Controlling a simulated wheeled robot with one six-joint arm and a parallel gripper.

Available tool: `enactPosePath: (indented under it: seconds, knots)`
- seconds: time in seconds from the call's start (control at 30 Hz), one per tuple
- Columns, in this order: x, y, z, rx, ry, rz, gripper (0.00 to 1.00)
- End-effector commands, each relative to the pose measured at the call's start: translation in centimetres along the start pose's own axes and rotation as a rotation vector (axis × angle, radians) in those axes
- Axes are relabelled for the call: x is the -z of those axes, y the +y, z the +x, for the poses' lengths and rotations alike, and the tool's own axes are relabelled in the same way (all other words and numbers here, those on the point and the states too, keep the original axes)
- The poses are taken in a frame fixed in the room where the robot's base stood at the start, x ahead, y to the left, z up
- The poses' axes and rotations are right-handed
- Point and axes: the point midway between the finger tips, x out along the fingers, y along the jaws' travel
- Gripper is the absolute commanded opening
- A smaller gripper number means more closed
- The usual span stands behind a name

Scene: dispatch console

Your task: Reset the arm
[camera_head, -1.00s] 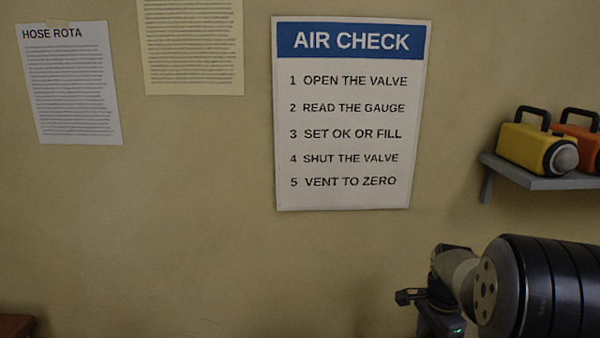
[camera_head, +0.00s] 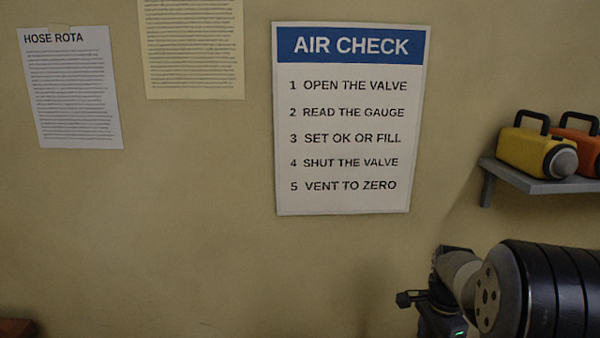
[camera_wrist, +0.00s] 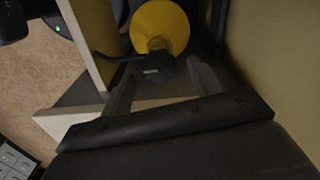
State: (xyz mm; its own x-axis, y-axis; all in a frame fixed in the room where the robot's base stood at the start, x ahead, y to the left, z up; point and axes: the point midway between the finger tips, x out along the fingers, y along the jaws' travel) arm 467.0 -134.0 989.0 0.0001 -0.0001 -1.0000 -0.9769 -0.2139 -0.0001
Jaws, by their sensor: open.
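My gripper shows in the wrist view (camera_wrist: 163,78) as two grey fingers standing apart, with nothing between them that I can see held. Beyond the fingertips is a round yellow thing (camera_wrist: 160,24) with a dark part in front of it; I cannot tell what it is or whether anything touches it. In the head view my arm comes in at the lower right, and its wrist end is low in front of the wall, partly cut off by the bottom edge. The fingers cannot be made out clearly there.
An AIR CHECK sign (camera_head: 350,120) and a HOSE ROTA sheet (camera_head: 72,90) hang on the wall. A grey shelf (camera_head: 530,181) at the right bears a yellow lamp (camera_head: 522,151) and an orange one (camera_head: 583,147). In the wrist view, a pale panel (camera_wrist: 90,35) stands close at the left.

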Motion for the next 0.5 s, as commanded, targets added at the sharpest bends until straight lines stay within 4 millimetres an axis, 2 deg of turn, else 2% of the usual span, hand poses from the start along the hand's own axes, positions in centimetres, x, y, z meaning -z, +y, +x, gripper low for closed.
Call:
enactPosePath:
  seconds: [0.07, 0.5]
  knots:
    - [-0.08, 0.13, 1.67, -0.005, -0.003, -0.001, 0.59]
    - [-0.01, -0.02, 1.26, 0.001, 0.000, -0.378, 0.59]
